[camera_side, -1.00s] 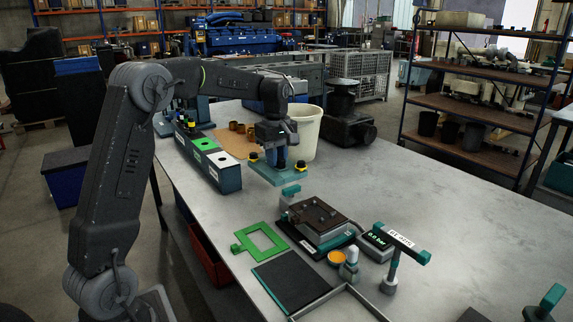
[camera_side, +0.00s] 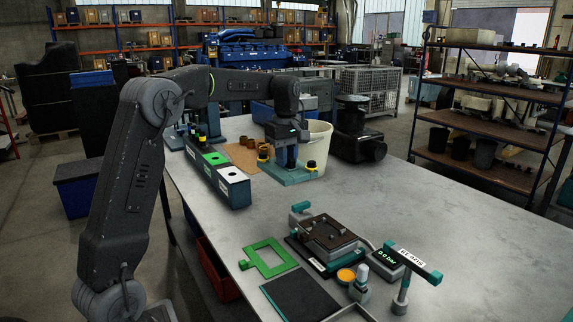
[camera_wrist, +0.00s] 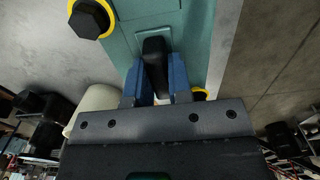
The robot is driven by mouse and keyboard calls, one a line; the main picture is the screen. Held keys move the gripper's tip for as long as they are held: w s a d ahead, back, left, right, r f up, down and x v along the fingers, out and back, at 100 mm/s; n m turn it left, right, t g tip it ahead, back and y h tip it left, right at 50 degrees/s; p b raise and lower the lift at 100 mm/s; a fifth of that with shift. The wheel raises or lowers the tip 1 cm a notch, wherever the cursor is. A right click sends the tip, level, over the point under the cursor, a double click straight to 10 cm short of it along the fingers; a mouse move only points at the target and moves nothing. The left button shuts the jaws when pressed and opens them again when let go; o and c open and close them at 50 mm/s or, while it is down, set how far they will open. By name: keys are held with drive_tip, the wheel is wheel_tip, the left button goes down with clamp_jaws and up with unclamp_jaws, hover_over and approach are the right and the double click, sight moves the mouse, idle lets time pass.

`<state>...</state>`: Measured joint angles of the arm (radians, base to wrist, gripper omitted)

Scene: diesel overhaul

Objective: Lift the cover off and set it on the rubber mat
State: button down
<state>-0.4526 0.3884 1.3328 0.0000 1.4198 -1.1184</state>
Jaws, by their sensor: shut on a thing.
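The cover (camera_side: 296,178) is a teal plate with black knobs on yellow rings. It hangs level below my gripper (camera_side: 287,146), above the far part of the bench, beside a cream bin. In the wrist view the blue fingers of my gripper (camera_wrist: 157,84) are shut on the cover's black handle, and the teal cover (camera_wrist: 125,50) fills the upper middle with one knob clearly visible. A dark flat rectangle that looks like the rubber mat (camera_side: 300,297) lies at the near left of the bench, bare.
A green frame (camera_side: 268,258) lies behind the mat. A brown-topped fixture (camera_side: 328,234) and a teal T-shaped stand (camera_side: 402,285) are to the right. A row of labelled boxes (camera_side: 226,183) runs along the left edge; the cream bin (camera_side: 318,147) stands behind. The bench's right side is clear.

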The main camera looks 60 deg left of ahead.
drive_tip(key=shift+r, duration=0.3)
drive_tip(key=s+d+f, duration=0.4)
drive_tip(key=d+f, duration=0.4)
drive_tip(key=d, duration=0.2)
drive_tip(key=s+d+f, duration=0.5)
drive_tip(key=d+f, duration=0.3)
drive_tip(key=d, duration=0.1)
drive_tip(key=shift+w+d+f, duration=0.1)
drive_tip(key=shift+w+f, duration=0.05)
drive_tip(key=shift+f, duration=1.35)
drive_tip(key=shift+w+d+f, duration=0.1)
drive_tip(key=shift+f, duration=1.4)
drive_tip(key=c, duration=1)
unclamp_jaws()
drive_tip(key=shift+o, duration=0.2)
wheel_tip(320, 180, up, 14)
